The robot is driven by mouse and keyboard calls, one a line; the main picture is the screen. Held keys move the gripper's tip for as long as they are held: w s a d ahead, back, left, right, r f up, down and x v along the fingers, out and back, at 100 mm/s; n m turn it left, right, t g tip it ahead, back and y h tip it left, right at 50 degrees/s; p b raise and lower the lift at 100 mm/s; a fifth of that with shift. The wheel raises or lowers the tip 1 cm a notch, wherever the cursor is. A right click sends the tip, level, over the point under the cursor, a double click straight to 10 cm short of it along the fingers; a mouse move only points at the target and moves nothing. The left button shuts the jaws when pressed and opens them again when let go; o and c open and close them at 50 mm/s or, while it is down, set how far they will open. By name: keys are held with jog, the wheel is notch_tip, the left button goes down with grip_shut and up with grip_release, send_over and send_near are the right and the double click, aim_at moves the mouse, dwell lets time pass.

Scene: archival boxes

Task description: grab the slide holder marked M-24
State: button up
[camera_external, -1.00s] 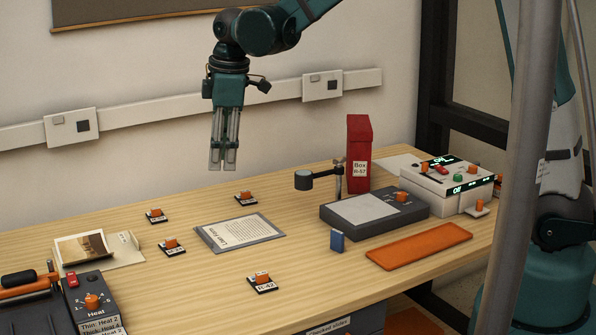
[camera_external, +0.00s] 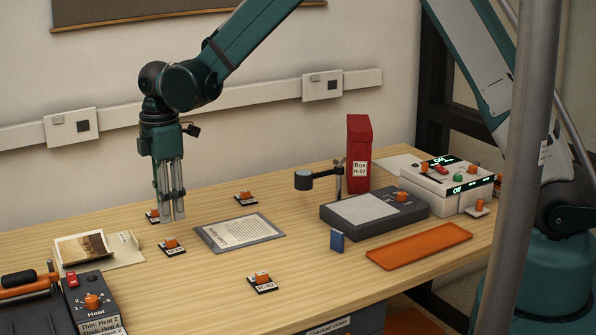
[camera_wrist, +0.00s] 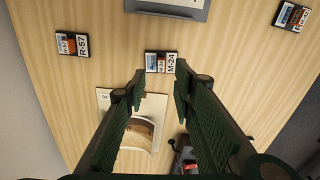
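The slide holder marked M-24 (camera_wrist: 161,62) is a small black base with a white label and an orange part. In the wrist view it lies just beyond and between my fingertips; in the outside view it is the holder (camera_external: 172,247) on the table just below them. My gripper (camera_external: 173,219) points down above the table, and nothing is between its fingers. In the wrist view my gripper (camera_wrist: 160,74) is open, its two fingers apart. The holder marked R-57 (camera_wrist: 73,44) lies to the left, partly behind my fingers in the outside view (camera_external: 152,217).
A printed sheet (camera_external: 240,232) lies right of M-24, and a photo with papers (camera_external: 85,248) lies left. A heater box (camera_external: 92,300) is at front left. Bare table lies between them.

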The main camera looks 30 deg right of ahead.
aim_at(171, 239)
dwell(0.3)
jog(key=shift+f, duration=1.35)
jog(key=shift+s+f+b, duration=0.1)
jog(key=shift+f+b, duration=0.4)
jog(key=shift+f, duration=2.1)
grip_shut()
